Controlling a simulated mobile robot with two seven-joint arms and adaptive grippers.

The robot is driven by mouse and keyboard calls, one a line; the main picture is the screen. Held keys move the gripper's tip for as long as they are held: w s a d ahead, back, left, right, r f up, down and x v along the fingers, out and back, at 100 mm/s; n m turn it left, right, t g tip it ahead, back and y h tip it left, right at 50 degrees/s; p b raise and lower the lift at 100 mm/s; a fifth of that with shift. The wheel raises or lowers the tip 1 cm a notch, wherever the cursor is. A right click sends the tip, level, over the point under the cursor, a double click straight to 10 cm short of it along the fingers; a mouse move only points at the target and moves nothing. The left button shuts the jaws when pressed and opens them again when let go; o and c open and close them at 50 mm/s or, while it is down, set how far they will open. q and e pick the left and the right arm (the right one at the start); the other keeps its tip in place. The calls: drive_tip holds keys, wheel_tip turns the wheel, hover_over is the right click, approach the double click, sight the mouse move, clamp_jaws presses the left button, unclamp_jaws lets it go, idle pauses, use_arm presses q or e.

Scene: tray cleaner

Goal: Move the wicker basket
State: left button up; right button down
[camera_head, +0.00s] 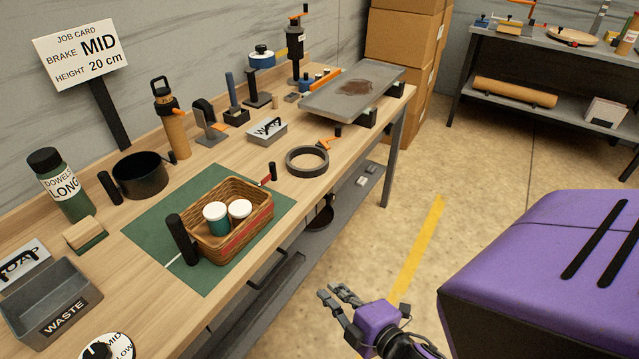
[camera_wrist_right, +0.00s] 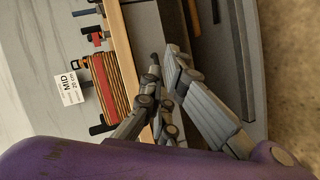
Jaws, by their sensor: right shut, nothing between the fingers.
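The wicker basket (camera_head: 222,247) stands upright on a green mat (camera_head: 150,222) near the front edge of the workbench. It has a red band on its front side, a black upright handle (camera_head: 182,240) at its near-left end and a smaller black handle (camera_head: 273,172) at its far-right end. Two white-lidded jars (camera_head: 215,213) stand inside. In the right wrist view the basket (camera_wrist_right: 100,84) appears sideways, beyond the fingers. My right gripper (camera_head: 335,294) is shut and empty, off the bench's front edge, to the right of and apart from the basket. My left gripper is not in view.
A black pot (camera_head: 140,176) and a grey waste bin (camera_head: 50,305) stand left of the mat. A black ring (camera_head: 307,161) and a stained grey tray (camera_head: 350,88) lie farther right on the bench. A lower shelf (camera_head: 345,195) runs beneath. The floor right of the bench is open.

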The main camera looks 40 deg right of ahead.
drive_tip(key=w+r+n+t+y, duration=0.25)
drive_tip(key=w+r+n, duration=0.3)
drive_tip(key=n, duration=0.55)
drive_tip(key=n+y+p, duration=0.3)
drive_tip(key=n+y, duration=0.2)
drive_tip(key=n, duration=1)
approach(227, 224)
drive_tip(key=shift+s+a+r+h, duration=0.1)
drive_tip(key=shift+r+h, duration=0.15)
drive_tip(key=shift+r, duration=0.1)
drive_tip(key=shift+w+a+f, duration=0.15)
drive_tip(key=shift+w+a, duration=0.05)
drive_tip(key=shift+w, duration=0.25)
drive_tip(key=shift+w+a, duration=0.1)
drive_tip(key=shift+w, duration=0.15)
drive_tip(key=b+x, duration=0.1)
drive_tip(key=x, duration=0.5)
drive_tip(key=shift+w+f+b, duration=0.1)
drive_tip(key=shift+f+b, duration=0.15)
drive_tip(key=shift+b, duration=0.15)
drive_tip(key=shift+w+a+r, duration=0.1)
drive_tip(key=shift+w+a, duration=0.05)
drive_tip(key=shift+w, duration=0.2)
drive_tip(key=shift+r, duration=0.1)
